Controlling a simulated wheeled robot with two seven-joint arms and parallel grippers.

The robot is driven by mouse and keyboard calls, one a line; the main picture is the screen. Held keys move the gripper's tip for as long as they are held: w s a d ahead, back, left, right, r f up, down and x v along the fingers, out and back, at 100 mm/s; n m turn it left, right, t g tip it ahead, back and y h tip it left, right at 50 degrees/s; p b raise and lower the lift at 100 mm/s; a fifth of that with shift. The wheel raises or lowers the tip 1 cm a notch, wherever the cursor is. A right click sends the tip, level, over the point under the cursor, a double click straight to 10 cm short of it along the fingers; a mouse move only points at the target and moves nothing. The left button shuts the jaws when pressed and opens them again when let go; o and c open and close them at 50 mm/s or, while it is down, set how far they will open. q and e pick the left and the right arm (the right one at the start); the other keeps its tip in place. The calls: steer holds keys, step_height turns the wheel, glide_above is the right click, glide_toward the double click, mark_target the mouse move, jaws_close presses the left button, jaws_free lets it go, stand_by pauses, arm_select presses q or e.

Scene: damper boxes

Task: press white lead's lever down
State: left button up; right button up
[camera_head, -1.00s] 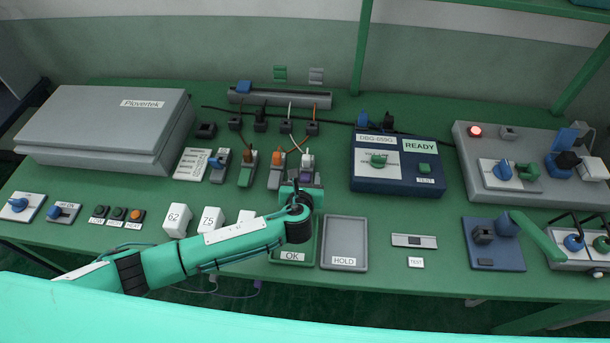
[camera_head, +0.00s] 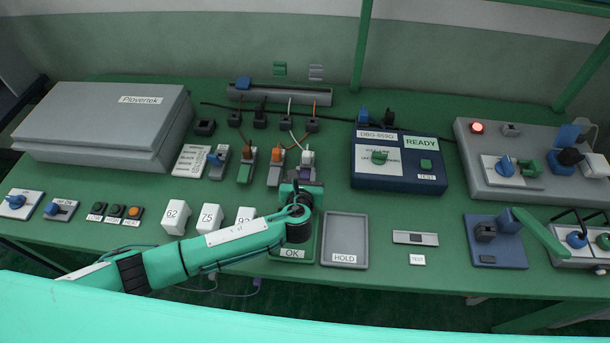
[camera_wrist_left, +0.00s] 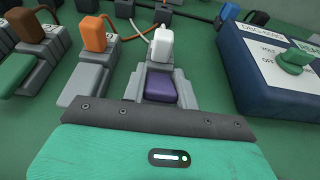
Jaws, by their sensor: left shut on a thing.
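The white lead's plug (camera_head: 307,157) sits at the back of its grey terminal, and the white plug also shows in the left wrist view (camera_wrist_left: 162,45). The purple lever (camera_wrist_left: 161,88) is in front of the plug, low and about flat between grey side pieces; it shows in the head view (camera_head: 306,173) too. My left gripper (camera_head: 303,186) is at the front of this terminal, shut on the purple lever. Its dark front edge and teal body cover the near end in the left wrist view, so the contact is partly hidden. My right gripper is out of view.
Terminals with an orange plug (camera_wrist_left: 94,33) and a brown plug (camera_wrist_left: 26,25) stand close on the left. The blue DBG box (camera_head: 398,180) is to the right. The OK tray (camera_head: 307,243) lies under my arm, beside the HOLD tray (camera_head: 344,241).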

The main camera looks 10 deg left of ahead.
arm_select(q)
steer(key=shift+t, duration=0.3)
steer(key=o, duration=1)
steer(key=b+v, duration=0.1)
steer(key=v, duration=1.3)
steer(key=shift+b, duration=0.4)
steer(key=shift+w, duration=0.1)
